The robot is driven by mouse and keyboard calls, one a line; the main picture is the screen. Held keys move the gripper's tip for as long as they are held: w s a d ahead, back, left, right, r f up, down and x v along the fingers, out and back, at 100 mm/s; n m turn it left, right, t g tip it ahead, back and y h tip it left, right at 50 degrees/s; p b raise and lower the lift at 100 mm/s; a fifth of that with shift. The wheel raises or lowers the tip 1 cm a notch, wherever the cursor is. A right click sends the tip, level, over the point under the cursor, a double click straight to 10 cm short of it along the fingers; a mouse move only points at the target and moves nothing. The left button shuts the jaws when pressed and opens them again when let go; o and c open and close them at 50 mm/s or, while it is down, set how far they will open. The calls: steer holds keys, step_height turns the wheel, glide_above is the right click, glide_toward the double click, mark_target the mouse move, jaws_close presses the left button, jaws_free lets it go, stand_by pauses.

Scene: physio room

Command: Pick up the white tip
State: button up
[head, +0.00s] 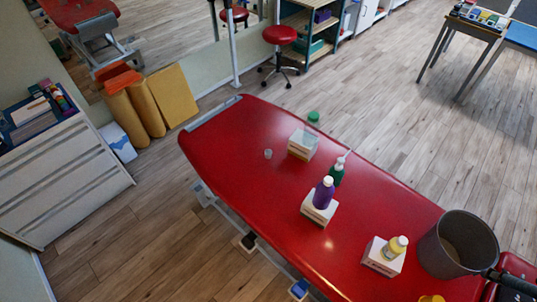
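A green bottle (337,175) stands on the red treatment table (235,140), with a slim pale tip (344,156) slanting up from its top. This is the only part I can make out that looks like a white tip; it is small in the picture. A small pale, clear cup-like piece (268,153) sits alone on the table to the left. My gripper is not clearly visible in the head view, so its opening and contents do not show.
On the table are a purple bottle (324,192) on a white box, a yellow-white bottle (396,247) on another box, a clear container (303,140), a green lid (313,117) and a large grey bucket (428,252). The table's left end is clear.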

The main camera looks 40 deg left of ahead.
steer(key=c, duration=0.5)
